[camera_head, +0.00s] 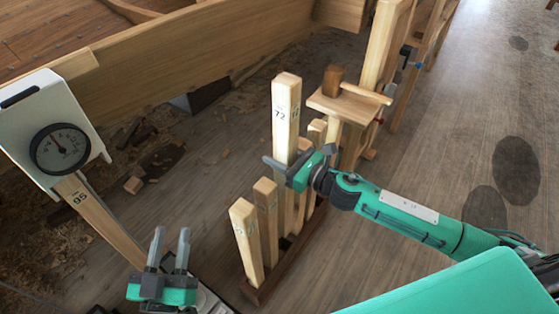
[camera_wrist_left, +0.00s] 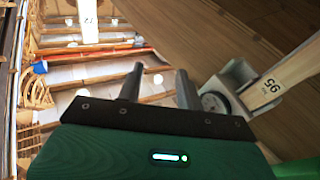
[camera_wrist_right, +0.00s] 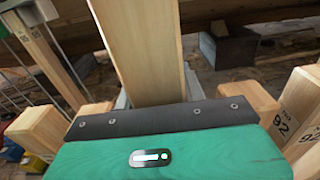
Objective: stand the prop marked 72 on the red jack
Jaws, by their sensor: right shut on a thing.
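The prop marked 72 (camera_head: 286,105) is a tall, pale, squared timber, upright among shorter props and rising well above them. My right gripper (camera_head: 292,170) is shut around it below the mark. In the right wrist view the prop (camera_wrist_right: 142,50) runs up between the jaws. Its lower end is hidden behind other props, so I cannot tell whether it touches the rack. It also shows in the left wrist view (camera_wrist_left: 88,22). My left gripper (camera_head: 169,248) is open and empty at the lower left. I cannot make out a red jack in any view.
A dark rack (camera_head: 262,292) holds several shorter props. One prop (camera_wrist_right: 285,112), marked 92, stands close beside my right gripper. A white dial gauge (camera_head: 62,148) tops a prop marked 95 (camera_head: 95,215) at the left. The plank hull (camera_head: 200,55) crosses behind. Floor at the right is open.

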